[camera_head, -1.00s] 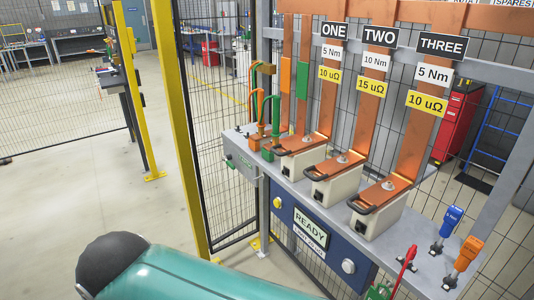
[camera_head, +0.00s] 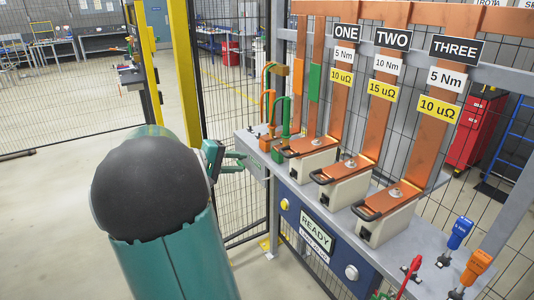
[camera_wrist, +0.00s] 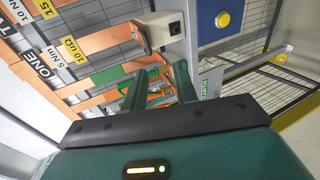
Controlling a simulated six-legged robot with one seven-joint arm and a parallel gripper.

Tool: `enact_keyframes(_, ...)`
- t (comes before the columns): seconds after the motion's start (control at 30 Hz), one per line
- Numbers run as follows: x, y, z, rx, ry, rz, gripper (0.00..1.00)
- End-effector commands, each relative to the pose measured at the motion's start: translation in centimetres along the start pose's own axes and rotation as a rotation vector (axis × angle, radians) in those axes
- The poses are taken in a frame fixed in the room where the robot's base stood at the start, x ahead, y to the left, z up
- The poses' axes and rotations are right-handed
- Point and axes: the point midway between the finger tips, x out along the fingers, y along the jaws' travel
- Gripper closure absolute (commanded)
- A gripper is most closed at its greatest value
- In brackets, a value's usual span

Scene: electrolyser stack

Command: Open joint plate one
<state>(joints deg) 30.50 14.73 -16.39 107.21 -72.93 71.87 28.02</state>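Joint plate one (camera_head: 312,144) is a copper plate with a black handle on a cream block, below the ONE sign (camera_head: 346,33). It lies flat, with a bolt on top. In the wrist view, a copper bar by the ONE label leads to a cream block (camera_wrist: 166,30) at the top. My gripper (camera_head: 238,161) is left of plate one, near the left end of the grey bench, and apart from the handle. Its two teal fingers are spread with nothing between them. In the wrist view, my gripper (camera_wrist: 160,78) points towards the cables.
Plates two (camera_head: 346,169) and three (camera_head: 389,201) stand to the right. Green cables (camera_head: 285,122) and orange cables rise left of plate one, close to my fingers. A blue READY panel (camera_head: 316,232) is on the bench front. Blue (camera_head: 460,231) and orange (camera_head: 476,266) tools stand at the right.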

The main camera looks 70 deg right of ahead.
Motion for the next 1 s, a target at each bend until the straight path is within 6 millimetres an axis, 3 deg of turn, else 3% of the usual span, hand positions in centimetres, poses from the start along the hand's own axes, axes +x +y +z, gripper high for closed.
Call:
enact_keyframes(0.03,1.5,0.5,-0.3,-0.002,-0.023,0.046,0.71)
enact_keyframes(0.2,3.5,1.6,-0.8,-0.001,-0.046,0.115,0.71)
enact_keyframes(0.37,5.2,1.8,-0.7,-0.001,-0.047,0.116,0.71)
enact_keyframes(0.8,13.4,2.6,-0.3,-0.003,-0.044,0.113,0.71)
enact_keyframes(1.0,16.0,2.9,-0.3,-0.003,-0.04,0.113,0.71)
